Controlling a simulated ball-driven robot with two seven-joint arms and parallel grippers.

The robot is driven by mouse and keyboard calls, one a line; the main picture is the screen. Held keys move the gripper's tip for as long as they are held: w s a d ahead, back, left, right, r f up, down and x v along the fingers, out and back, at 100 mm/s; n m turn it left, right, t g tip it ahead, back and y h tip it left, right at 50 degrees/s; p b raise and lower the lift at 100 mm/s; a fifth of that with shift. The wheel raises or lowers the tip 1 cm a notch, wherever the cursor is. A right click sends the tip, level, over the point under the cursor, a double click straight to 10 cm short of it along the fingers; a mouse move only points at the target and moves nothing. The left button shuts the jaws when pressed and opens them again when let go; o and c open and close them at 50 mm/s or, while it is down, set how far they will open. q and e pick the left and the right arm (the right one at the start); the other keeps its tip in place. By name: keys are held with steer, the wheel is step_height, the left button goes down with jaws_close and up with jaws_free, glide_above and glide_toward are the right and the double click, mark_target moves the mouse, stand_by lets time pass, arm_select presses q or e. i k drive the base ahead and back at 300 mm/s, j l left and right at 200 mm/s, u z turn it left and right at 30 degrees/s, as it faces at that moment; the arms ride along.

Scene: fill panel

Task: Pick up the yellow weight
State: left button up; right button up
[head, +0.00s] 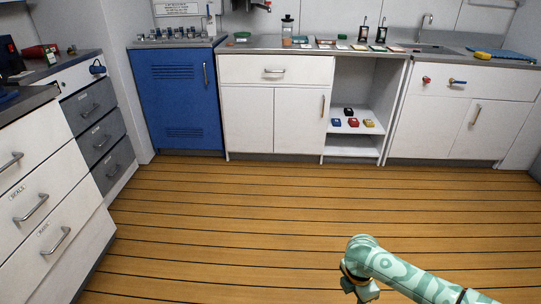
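A small yellow block (368,123), which looks like the yellow weight, lies on the middle shelf of the open white cabinet (327,143) at the back. It sits at the right end of a front row, beside a red block (353,122) and a blue block (336,122). A black block (348,111) lies behind them. My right arm comes in from the lower right, and its end with the gripper (360,291) points down over the floor, far from the cabinet. Its fingers are not clear. My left gripper is not in view.
The wooden floor (230,220) is clear up to the cabinets. White drawers (40,200) stand at the left, a blue cabinet (180,100) at the back left. The back counter (300,45) holds bottles and small items; a yellow object (483,55) lies near the sink.

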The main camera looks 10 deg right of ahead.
mark_target(367, 123)
steer(key=i+l+z, duration=0.35)
steer(key=i, duration=0.55)
steer(key=i+z, duration=0.4)
steer(key=i, duration=0.5)
